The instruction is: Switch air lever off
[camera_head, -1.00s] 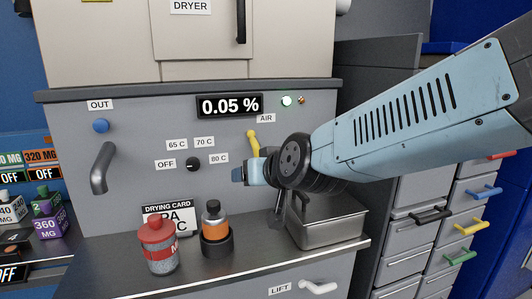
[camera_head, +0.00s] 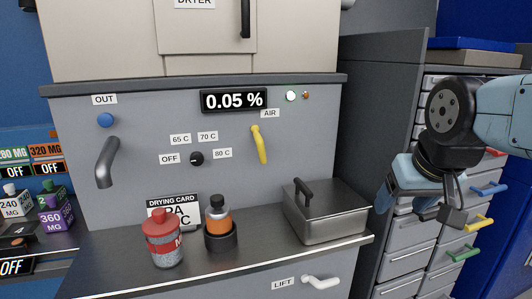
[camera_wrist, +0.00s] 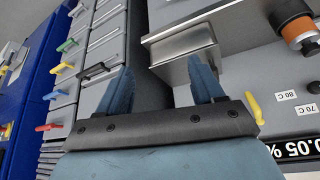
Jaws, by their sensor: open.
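The yellow air lever (camera_head: 260,146) is on the grey dryer panel under the AIR label (camera_head: 270,113). Its upper end is at the pivot and its handle hangs down, tilted slightly right. It also shows in the wrist view (camera_wrist: 254,108), right of the fingers. My gripper (camera_wrist: 165,85) is open and empty. In the head view it is at the right, in front of the drawers and well away from the lever.
A metal box with a black handle (camera_head: 325,212) stands on the ledge below the lever. A red-lidded jar (camera_head: 163,238) and an orange bottle (camera_head: 218,222) stand left of it. The display (camera_head: 234,100) reads 0.05 %. Drawers with coloured handles (camera_head: 471,224) are at the right.

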